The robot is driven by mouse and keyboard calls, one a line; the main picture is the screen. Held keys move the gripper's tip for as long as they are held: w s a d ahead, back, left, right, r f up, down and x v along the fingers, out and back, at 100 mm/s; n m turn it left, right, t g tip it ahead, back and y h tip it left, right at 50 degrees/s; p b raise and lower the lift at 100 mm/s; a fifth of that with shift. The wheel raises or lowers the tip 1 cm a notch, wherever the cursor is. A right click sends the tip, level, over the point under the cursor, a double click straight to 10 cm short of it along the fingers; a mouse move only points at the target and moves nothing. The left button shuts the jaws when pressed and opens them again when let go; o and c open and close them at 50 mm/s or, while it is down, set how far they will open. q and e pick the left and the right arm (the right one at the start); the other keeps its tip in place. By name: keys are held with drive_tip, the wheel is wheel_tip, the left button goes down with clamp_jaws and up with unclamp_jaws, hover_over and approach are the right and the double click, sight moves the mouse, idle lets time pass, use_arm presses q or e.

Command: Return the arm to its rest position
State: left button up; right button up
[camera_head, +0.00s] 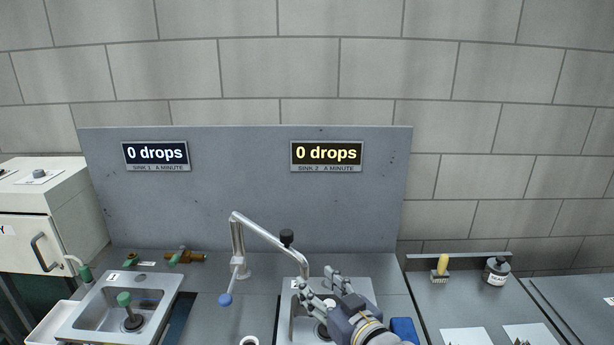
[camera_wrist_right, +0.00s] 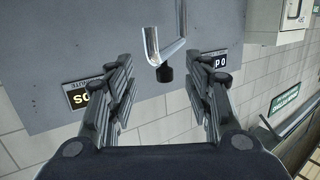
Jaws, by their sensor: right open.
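My right gripper (camera_head: 322,287) is over the right-hand sink (camera_head: 365,290) in the head view, beside the end of the curved metal tap spout (camera_head: 265,235). Its fingers are apart with nothing between them. In the right wrist view the open gripper (camera_wrist_right: 165,85) shows its two fingers at left and right. The spout (camera_wrist_right: 170,45) and its black knob (camera_wrist_right: 165,73) appear beyond the fingers. I cannot tell from the head view whether a finger touches the spout. My left gripper is in neither view.
The left-hand sink (camera_head: 85,310) holds a green-handled plug. A blue-ended lever (camera_head: 225,299) hangs by the tap base. A blue block (camera_head: 404,329) lies right of my right gripper.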

drive_tip(key=s+d+f+m+g+h, duration=0.1)
drive_tip(key=s+d+f+g+h, duration=0.15)
drive_tip(key=s+d+f, duration=0.4)
drive_tip(key=s+d+f+m+g+h, duration=0.1)
drive_tip(key=s+d+f+g+h, duration=0.15)
drive_tip(key=s+f, duration=0.7)
drive_tip(key=s+d+f+m+g+h, duration=0.1)
drive_tip(key=s+d+f+g, duration=0.15)
drive_tip(key=s, duration=0.35)
drive_tip(key=s+d+f+g+h, duration=0.1)
drive_tip(key=s+d+g, duration=0.15)
drive_tip(key=s, duration=0.35)
drive_tip(key=s+d+f+m+g+h, duration=0.1)
drive_tip(key=s+d, duration=0.3)
drive_tip(key=s, duration=0.2)
wheel_tip(320, 180, down, 27)
drive_tip(key=g+b, duration=0.1)
drive_tip(key=b, duration=0.1)
drive_tip(key=s+d+f+g+b, duration=0.1)
drive_tip(key=s+d+f+b, duration=0.1)
drive_tip(key=s+f, duration=1.6)
wheel_tip(320, 180, down, 2)
drive_tip(key=shift+d+f+n+b, duration=0.1)
drive_tip(key=shift+d+n+b, duration=0.2)
drive_tip(key=shift+n+b, duration=0.1)
